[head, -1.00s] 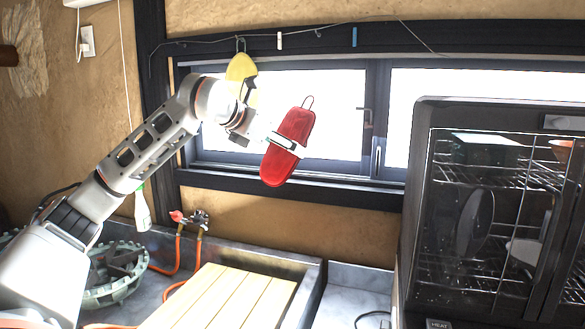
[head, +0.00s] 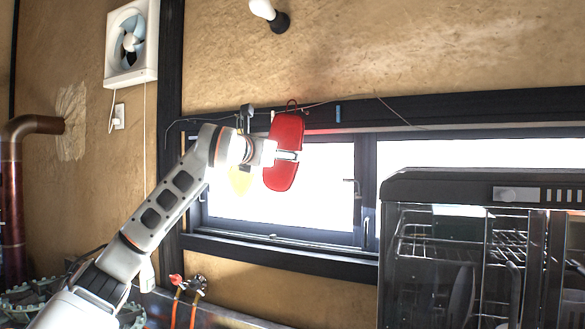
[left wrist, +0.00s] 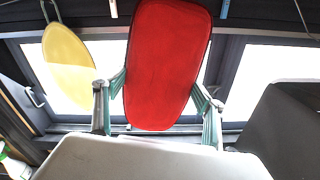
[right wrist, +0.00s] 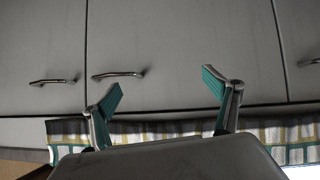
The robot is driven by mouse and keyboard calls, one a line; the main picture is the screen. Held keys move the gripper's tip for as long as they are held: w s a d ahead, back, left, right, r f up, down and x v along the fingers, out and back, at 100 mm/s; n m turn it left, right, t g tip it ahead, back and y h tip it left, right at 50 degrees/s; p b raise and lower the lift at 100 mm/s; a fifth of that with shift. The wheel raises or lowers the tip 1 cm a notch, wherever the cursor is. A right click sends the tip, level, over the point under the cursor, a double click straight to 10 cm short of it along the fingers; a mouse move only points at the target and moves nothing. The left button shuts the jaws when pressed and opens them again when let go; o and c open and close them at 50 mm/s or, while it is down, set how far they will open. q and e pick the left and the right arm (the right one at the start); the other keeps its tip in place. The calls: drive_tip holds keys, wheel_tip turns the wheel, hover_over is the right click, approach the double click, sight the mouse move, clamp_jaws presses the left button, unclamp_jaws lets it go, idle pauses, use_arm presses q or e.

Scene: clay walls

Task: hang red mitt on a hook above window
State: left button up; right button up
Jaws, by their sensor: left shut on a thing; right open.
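The red mitt (head: 284,172) is upright in my left gripper (head: 288,156), in front of the window's upper part in the head view. Its hanging loop (head: 292,103) is at the top and overlaps the dark beam (head: 400,120) above the window; I see no hook inside it. In the left wrist view the mitt (left wrist: 168,60) fills the space between the two fingers. A blue hook (head: 338,113) is on the beam right of the mitt. A pale hook (left wrist: 113,9) shows left of the mitt. My right gripper (right wrist: 166,100) is open and empty.
A yellow mitt (left wrist: 68,65) hangs left of the red one, partly behind my arm in the head view. A thin wire (head: 397,112) runs along the beam. Grey cupboards (right wrist: 180,45) face my right gripper.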

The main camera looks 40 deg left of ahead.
use_arm(q)
drive_tip(key=shift+w+a+r, duration=0.1)
drive_tip(key=shift+a+r, duration=0.05)
drive_tip(key=shift+r, duration=0.2)
drive_tip(key=f+p+x, duration=0.1)
drive_tip(key=x, duration=0.8)
drive_tip(key=shift+f, duration=0.3)
idle(0.6)
idle(0.6)
drive_tip(key=o, duration=1.2)
drive_tip(key=shift+s, duration=0.2)
